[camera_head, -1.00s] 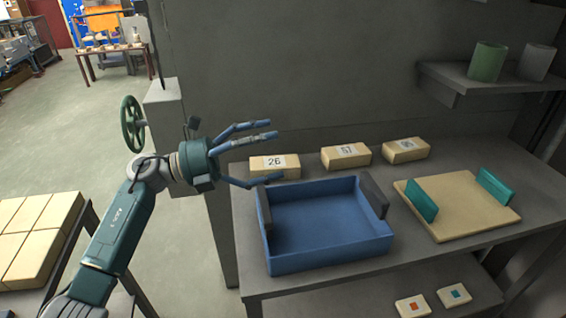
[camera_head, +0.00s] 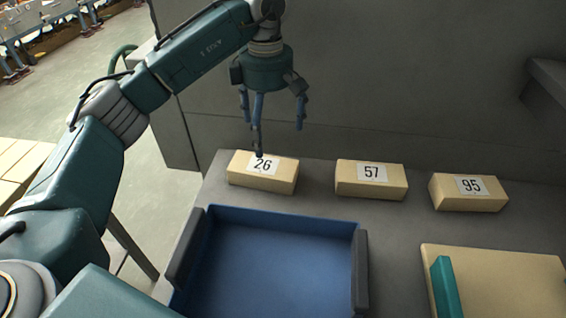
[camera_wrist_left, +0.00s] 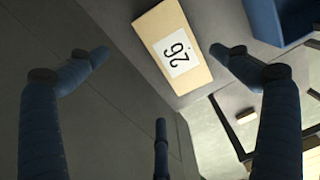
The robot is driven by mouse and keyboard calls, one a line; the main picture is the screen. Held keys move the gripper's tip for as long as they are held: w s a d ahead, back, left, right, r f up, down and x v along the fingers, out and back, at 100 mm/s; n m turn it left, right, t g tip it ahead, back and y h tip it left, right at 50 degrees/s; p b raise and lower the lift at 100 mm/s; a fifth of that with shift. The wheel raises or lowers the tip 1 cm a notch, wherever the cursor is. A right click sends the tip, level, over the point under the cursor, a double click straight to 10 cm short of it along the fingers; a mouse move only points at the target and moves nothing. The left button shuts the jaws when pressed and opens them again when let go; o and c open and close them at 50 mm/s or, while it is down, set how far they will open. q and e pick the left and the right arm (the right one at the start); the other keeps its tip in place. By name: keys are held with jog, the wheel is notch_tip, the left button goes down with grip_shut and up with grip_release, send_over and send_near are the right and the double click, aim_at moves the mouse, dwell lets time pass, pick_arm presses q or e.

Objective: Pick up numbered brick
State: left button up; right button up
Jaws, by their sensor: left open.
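Three tan numbered bricks lie in a row at the back of the grey table. Brick 26 (camera_head: 246,180) is on the left, brick 57 (camera_head: 348,187) in the middle and brick 95 (camera_head: 445,198) on the right. My left gripper (camera_head: 272,130) points down with its blue fingers spread and empty, just above and behind brick 26. In the left wrist view brick 26 (camera_wrist_left: 155,28) shows beyond the open fingers (camera_wrist_left: 155,85), apart from them. My right gripper is not in view.
An empty blue bin (camera_head: 280,260) with dark grey side handles stands in front of the bricks. A tan board (camera_head: 510,285) with a teal upright (camera_head: 444,288) is at the right. A grey wall (camera_head: 400,80) rises behind the row.

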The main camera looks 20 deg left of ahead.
aim_at(267, 161)
pick_arm(q)
jog(key=f, duration=0.1)
jog(key=s+f, duration=0.1)
jog(key=f, duration=0.1)
jog(key=shift+s+f, duration=0.25)
jog(key=shift+f, duration=0.1)
jog(key=shift+w+f+p, duration=0.15)
jog(key=shift+f+p, duration=0.15)
jog(key=shift+f, duration=0.05)
notch_tip(267, 161, down, 5)
jog(key=shift+a+r+p, duration=0.1)
jog(key=shift+p, duration=0.95)
jog(key=shift+f, duration=0.4)
jog(key=shift+c, duration=1)
jog(key=c, duration=1.3)
jog(key=shift+o, duration=0.2)
jog(key=shift+r, duration=0.25)
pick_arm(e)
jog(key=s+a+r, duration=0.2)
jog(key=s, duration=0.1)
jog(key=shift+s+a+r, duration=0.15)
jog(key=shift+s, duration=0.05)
